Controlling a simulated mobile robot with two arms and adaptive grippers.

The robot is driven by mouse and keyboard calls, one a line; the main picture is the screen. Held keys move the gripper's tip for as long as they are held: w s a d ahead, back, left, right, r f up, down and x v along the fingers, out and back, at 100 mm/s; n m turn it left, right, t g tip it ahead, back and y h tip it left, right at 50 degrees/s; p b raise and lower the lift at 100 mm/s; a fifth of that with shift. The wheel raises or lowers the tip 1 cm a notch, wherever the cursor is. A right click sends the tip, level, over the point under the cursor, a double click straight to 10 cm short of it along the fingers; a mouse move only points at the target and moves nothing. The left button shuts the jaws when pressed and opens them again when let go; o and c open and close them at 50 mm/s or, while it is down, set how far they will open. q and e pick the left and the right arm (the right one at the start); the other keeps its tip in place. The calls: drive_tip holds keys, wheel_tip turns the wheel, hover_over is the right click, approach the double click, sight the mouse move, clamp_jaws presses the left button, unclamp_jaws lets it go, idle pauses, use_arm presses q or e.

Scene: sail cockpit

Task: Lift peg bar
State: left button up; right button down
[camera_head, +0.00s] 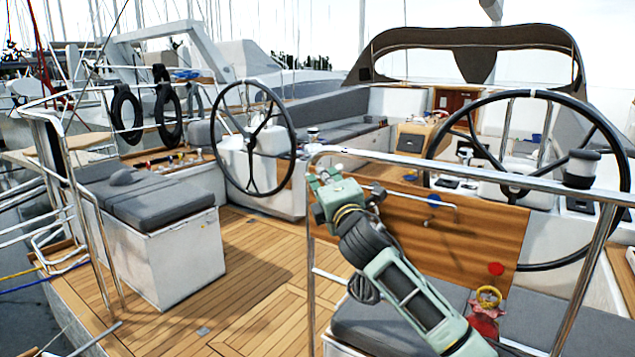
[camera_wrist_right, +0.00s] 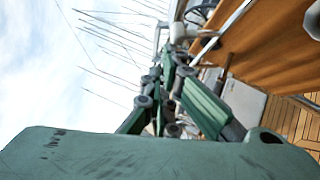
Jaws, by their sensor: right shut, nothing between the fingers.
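A wooden board (camera_head: 460,235) hangs inside the steel rail, and its face also fills the upper right of the right wrist view (camera_wrist_right: 275,45). A thin metal bar (camera_head: 408,195) runs across the board's upper part, with a small blue piece (camera_head: 433,201) on it. It looks like the peg bar. My right gripper (camera_head: 322,190) is at the board's upper left corner by the rail, to the left of the bar. Its fingers (camera_wrist_right: 172,85) are shut and empty. I cannot tell whether they touch the bar or rail. My left gripper is not in view.
The steel rail (camera_head: 312,245) stands close beside my right gripper. A red round piece (camera_head: 495,269) is on the board, and a red item with yellow rope (camera_head: 485,310) is below. Two steering wheels (camera_head: 253,140) stand behind. The teak deck (camera_head: 255,265) at left is clear.

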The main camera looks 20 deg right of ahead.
drive_tip(key=shift+w+d+r+p, duration=0.45)
drive_tip(key=shift+d+r+p, duration=0.2)
drive_tip(key=shift+d, duration=0.1)
drive_tip(key=shift+w+d+r+p, duration=0.4)
drive_tip(key=shift+d+r+p, duration=0.1)
drive_tip(key=shift+d+r, duration=0.2)
drive_tip(key=shift+a, duration=0.1)
idle(0.5)
